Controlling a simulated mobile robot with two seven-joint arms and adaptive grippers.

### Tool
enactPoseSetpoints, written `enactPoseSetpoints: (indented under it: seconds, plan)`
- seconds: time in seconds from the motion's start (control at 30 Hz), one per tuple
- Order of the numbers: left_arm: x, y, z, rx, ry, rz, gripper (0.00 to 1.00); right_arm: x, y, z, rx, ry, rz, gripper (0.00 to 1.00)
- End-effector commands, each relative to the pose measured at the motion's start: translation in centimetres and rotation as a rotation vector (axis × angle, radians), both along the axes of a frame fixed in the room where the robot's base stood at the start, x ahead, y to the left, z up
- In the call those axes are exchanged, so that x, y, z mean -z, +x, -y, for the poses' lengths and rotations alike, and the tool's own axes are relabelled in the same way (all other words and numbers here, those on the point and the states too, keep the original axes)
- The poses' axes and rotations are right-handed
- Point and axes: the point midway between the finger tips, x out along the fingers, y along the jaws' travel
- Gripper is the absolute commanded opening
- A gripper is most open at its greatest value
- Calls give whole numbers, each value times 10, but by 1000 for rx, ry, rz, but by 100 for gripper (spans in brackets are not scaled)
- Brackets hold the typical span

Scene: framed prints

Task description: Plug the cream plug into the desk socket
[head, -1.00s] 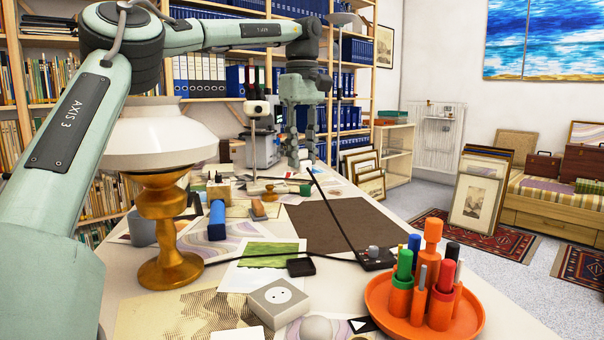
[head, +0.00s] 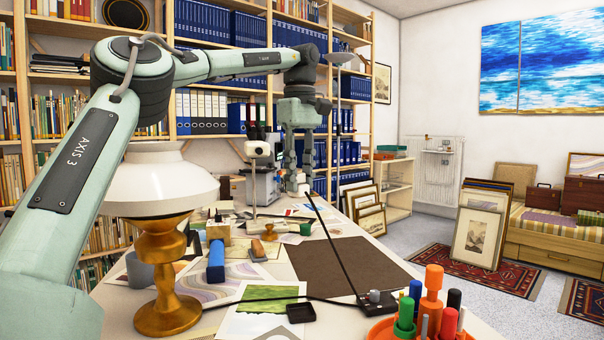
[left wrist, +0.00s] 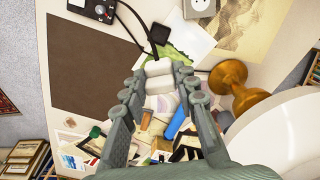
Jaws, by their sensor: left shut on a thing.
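My left gripper (head: 303,188) is shut on the cream plug (left wrist: 159,76), which shows between its fingertips in the left wrist view. In the head view the fingers hide most of the plug. A dark cable runs from it down to a black box (head: 376,300) on the desk. The gripper is in the air over the far part of the desk, apart from the desk socket. The pale square desk socket (left wrist: 198,8) is at the top edge of the left wrist view. Only its top shows at the bottom edge of the head view (head: 279,334). My right gripper is not in view.
A lamp with a gold base (head: 166,290) and white shade stands left of the desk's middle. An orange pen holder (head: 384,332) is at the near right. A brown mat (head: 350,265) lies bare; several papers and small things crowd the desk beyond the socket.

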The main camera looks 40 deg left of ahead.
Motion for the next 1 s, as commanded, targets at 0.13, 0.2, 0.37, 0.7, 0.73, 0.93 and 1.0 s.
enactPoseSetpoints:
  seconds: [0.13,0.2,0.37,0.7,0.73,0.93,1.0]
  plan:
    - [19,-15,-8,-189,-3,-2,3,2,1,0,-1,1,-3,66]
    - [31,-23,-11,-309,-5,-2,3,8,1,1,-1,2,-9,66]
    - [63,-45,-11,-591,-6,-3,3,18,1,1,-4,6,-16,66]
    - [132,-89,20,-1135,-5,-2,3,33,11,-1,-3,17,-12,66]
    - [137,-92,24,-1177,-4,-2,3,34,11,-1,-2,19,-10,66]
    - [163,-111,50,-1388,-3,0,3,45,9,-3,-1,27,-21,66]
    - [168,-115,57,-1434,-2,0,3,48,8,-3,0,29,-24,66]
